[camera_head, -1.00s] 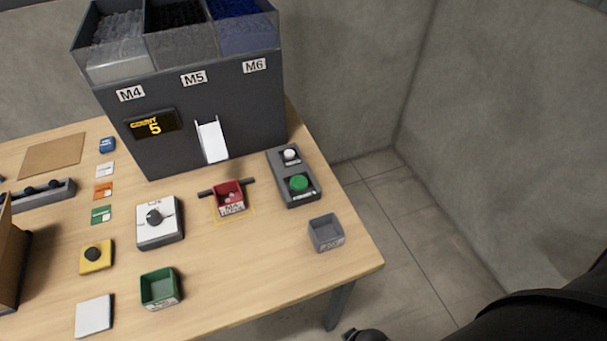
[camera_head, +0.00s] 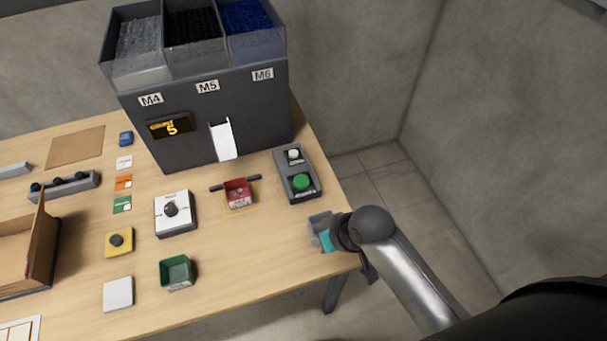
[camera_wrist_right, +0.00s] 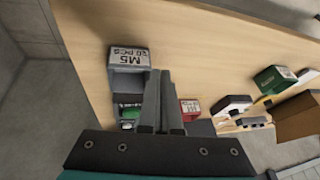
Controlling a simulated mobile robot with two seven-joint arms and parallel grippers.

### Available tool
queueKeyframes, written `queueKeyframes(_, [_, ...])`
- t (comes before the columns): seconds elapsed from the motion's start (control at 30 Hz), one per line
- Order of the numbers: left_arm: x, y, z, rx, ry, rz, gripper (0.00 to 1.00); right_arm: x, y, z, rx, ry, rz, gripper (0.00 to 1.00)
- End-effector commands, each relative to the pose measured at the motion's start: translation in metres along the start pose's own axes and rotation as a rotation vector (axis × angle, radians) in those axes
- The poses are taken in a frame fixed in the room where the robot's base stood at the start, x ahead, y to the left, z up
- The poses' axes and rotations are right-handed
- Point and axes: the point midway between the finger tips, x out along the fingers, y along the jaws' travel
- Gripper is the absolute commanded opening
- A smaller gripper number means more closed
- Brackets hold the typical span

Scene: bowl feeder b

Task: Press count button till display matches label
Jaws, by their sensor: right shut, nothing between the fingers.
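The dark feeder's display (camera_head: 170,126) reads COUNT 5. A grey button box (camera_head: 282,178) beside the feeder carries a white button (camera_head: 293,153) and a green button (camera_head: 302,181); their captions are too small to read. The green button also shows in the right wrist view (camera_wrist_right: 130,114). A grey bin (camera_head: 319,221) near the table's right edge bears the label "M5 20 PCS" (camera_wrist_right: 128,57) in the wrist view. My right gripper (camera_wrist_right: 159,76) is shut and empty, apparently above the bin, partly hiding it in the head view. My left gripper is not in view.
A red bin (camera_head: 238,193) stands under the feeder's white chute (camera_head: 223,140). A white dial box (camera_head: 174,213), a yellow button box (camera_head: 119,242) and a green bin (camera_head: 177,272) stand further left. A cardboard box (camera_head: 40,250) is at far left.

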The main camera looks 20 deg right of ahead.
Motion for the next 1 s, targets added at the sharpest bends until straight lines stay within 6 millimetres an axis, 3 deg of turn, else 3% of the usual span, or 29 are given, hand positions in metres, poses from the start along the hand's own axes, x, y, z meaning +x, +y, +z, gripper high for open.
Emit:
queueKeyframes(0.03, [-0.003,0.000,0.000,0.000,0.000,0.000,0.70,0.002,0.002,-0.019,0.011,0.024,-0.022,0.00])
queueKeyframes(0.3, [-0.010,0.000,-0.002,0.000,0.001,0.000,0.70,0.005,0.015,-0.114,0.137,0.147,-0.157,0.00])
queueKeyframes(0.5, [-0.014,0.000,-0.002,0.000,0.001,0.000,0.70,-0.006,0.030,-0.172,0.239,0.220,-0.225,0.00])
queueKeyframes(0.7, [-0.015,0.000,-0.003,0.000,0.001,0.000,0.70,-0.013,0.039,-0.197,0.289,0.256,-0.254,0.00])
queueKeyframes(1.0, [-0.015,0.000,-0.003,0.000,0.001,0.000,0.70,-0.014,0.039,-0.199,0.295,0.259,-0.257,0.00])
